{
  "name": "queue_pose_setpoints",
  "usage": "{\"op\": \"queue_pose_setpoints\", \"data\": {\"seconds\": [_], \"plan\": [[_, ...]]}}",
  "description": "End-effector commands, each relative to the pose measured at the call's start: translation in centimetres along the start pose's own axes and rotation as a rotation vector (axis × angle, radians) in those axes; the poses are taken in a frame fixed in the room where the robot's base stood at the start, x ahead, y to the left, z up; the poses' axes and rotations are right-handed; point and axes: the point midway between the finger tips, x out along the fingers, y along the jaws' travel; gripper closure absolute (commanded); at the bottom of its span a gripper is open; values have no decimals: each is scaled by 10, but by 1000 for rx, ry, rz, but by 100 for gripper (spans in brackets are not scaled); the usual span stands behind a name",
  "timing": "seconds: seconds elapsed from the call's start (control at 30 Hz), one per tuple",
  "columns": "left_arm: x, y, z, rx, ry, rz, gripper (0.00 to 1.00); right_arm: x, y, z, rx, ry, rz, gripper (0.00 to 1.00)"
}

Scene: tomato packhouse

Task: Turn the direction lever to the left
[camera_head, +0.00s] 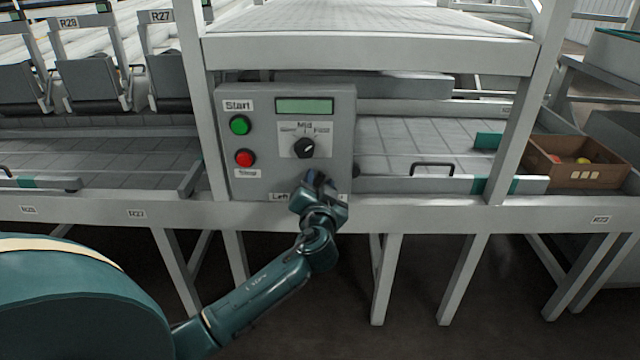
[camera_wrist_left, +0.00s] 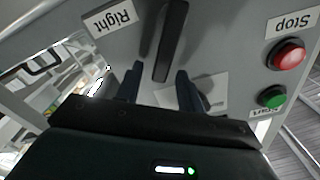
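The grey control panel (camera_head: 285,185) faces me in the head view. The direction lever (camera_wrist_left: 170,42) is a long black bar in the left wrist view, running from the top edge down towards the space between my fingers. My left gripper (camera_wrist_left: 160,88) is open, with one finger on each side of the lever's near end. I cannot tell whether either finger touches it. In the head view my left gripper (camera_head: 320,182) is at the panel's lower part and hides most of the lever. A "Left" label (camera_head: 280,197) shows beside it; the "Right" label (camera_wrist_left: 112,17) shows in the wrist view.
The panel also has a green start button (camera_head: 240,125), a red stop button (camera_head: 245,158), a black dial (camera_head: 304,148) and a display (camera_head: 304,106). White frame posts (camera_head: 515,120) stand around it. A brown crate (camera_head: 580,175) with fruit is at the right.

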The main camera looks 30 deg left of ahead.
Motion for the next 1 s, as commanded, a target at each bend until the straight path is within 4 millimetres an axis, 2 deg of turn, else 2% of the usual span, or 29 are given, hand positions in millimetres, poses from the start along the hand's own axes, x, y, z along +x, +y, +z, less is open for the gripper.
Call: {"op": "queue_pose_setpoints", "data": {"seconds": [0.1,0.37,0.83,1.0], "plan": [[7,0,0,1,0,-1,62,0,0,-1,-2,10,0,80],[8,0,0,0,0,0,62,0,0,-1,-2,12,-1,80],[7,0,0,0,0,0,99,0,-1,0,-3,9,-2,80],[7,0,0,0,0,0,100,0,-1,0,-3,9,-2,80]]}}
